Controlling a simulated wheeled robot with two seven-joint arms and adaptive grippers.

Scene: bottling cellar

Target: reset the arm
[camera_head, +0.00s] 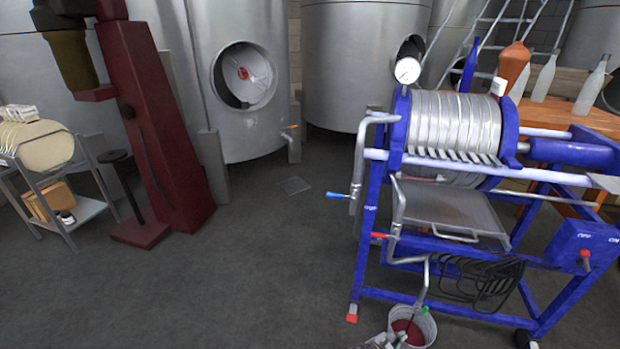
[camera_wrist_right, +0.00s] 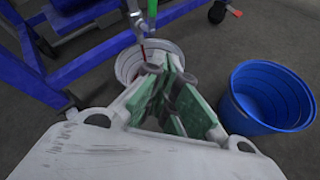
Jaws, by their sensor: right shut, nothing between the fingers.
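My right gripper (camera_head: 402,336) shows at the bottom edge of the head view, low by the near side of the blue filter press. In the right wrist view the gripper (camera_wrist_right: 167,82) has pale links and green finger pads. Its fingers are shut with nothing between them. A white bucket (camera_wrist_right: 128,66) lies beyond the fingertips and is partly hidden by them. In the head view this bucket (camera_head: 430,322) holds dark red liquid and stands below the press's outlet pipe. I cannot tell whether the gripper touches the bucket. My left gripper is not in view.
The blue-framed filter press (camera_head: 364,262) fills the right side, with pipes and lever handles jutting out. A blue bucket (camera_wrist_right: 240,118) stands right of my right gripper in the wrist view. A dark red column machine (camera_head: 160,130) and shelf cart (camera_head: 88,208) stand left. The middle floor is clear.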

